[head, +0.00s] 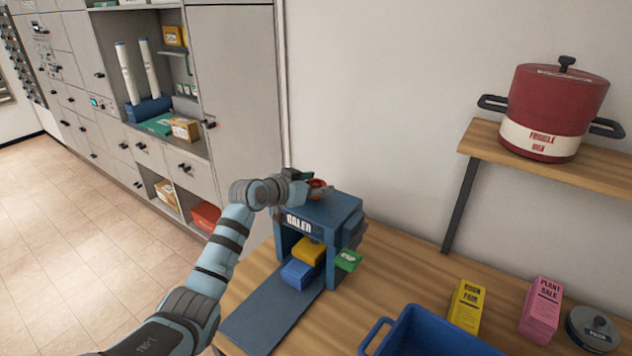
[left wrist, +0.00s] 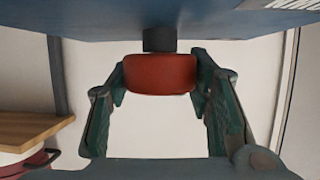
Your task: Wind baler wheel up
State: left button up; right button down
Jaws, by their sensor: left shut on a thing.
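The blue baler (head: 335,212) stands on the wooden table, with its label facing front. Its red wheel (head: 318,186) sits on top of the machine and is partly hidden by my left gripper (head: 304,182). In the left wrist view the red wheel (left wrist: 160,74) sits between the two dark green fingers of my left gripper (left wrist: 160,80), joined to a dark shaft. The gripper is shut on the wheel. Inside the baler's opening are a yellow block (head: 308,250) and a blue block (head: 298,272). My right gripper is not in view.
A green block (head: 348,261) is at the baler's right side. A blue crate (head: 425,335), a yellow box (head: 467,306), a pink box (head: 541,308) and a grey round tin (head: 593,330) are to the right. A red pot (head: 553,105) stands on a wooden shelf (head: 485,140). Cabinets (head: 232,80) line the left wall.

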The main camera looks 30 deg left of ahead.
pick_arm(q)
jog(key=n+y+p, duration=0.1)
jog(key=p, duration=0.1)
jog(key=y+p, duration=0.1)
jog(key=shift+r+n+p, duration=0.25)
jog(key=shift+n+p, duration=0.1)
jog(key=shift+n, duration=0.05)
jog(key=shift+d+f+n+y, duration=0.1)
jog(key=shift+n+y, duration=0.3)
jog(key=shift+y, duration=0.1)
jog(key=n+y, duration=0.3)
jog(key=y, duration=0.1)
jog(key=shift+f+n, duration=0.25)
jog(key=shift+n, duration=0.05)
jog(key=n+g+y+b, duration=0.3)
jog(key=n+b, duration=0.1)
jog(key=b, duration=0.3)
jog(key=n+g+y+b, duration=0.3)
jog(key=n+y+b, duration=0.1)
jog(key=b, duration=0.3)
jog(key=shift+f, duration=0.1)
jog(key=shift+r+n+g+y+b, duration=0.2)
jog(key=shift+n+g+y+b, duration=0.3)
jog(key=shift+b, duration=0.2)
jog(key=o, duration=1.2)
